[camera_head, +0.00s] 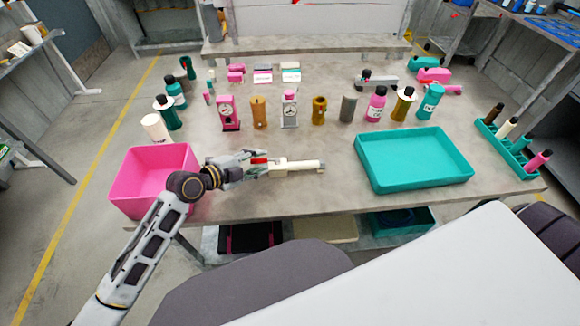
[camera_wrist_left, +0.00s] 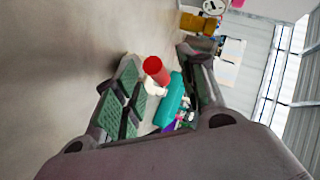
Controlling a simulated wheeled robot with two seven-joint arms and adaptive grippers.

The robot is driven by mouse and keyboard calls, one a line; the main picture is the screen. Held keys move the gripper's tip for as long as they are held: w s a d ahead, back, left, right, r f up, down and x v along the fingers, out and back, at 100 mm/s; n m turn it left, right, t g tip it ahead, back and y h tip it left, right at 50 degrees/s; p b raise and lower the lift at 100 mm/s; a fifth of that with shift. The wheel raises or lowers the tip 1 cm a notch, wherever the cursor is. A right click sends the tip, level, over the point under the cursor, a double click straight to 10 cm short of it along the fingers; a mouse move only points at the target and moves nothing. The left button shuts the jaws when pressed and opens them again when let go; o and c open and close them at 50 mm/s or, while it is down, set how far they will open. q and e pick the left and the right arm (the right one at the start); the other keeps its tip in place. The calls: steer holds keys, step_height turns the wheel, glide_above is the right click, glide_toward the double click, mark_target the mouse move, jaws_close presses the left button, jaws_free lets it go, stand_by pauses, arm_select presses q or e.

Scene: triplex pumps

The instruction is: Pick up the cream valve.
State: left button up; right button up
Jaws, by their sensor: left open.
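The cream valve (camera_head: 300,166) shows in the head view near the table's front edge, its long body pointing right and a red part (camera_head: 259,160) at its left end. My left gripper (camera_head: 252,165) is at that left end, open. In the left wrist view the red part (camera_wrist_left: 155,68) and a little of the cream body (camera_wrist_left: 153,87) show between the spread green-padded fingers of the left gripper (camera_wrist_left: 158,62). I cannot tell whether either finger touches the valve. The rest of the valve is hidden in that view. My right gripper is not in view.
A pink bin (camera_head: 150,190) stands left, close to my left arm. A teal tray (camera_head: 440,180) lies right, empty. Several bottles, gauges and cylinders line the table (camera_head: 300,207) behind, including a white cylinder (camera_head: 155,127). A teal rack (camera_head: 505,150) stands at the right edge.

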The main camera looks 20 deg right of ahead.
arm_select(q)
jaws_close()
steer(key=shift+r, duration=0.15)
stand_by(0.6)
step_height(320, 180, up, 10)
stand_by(0.7)
stand_by(0.4)
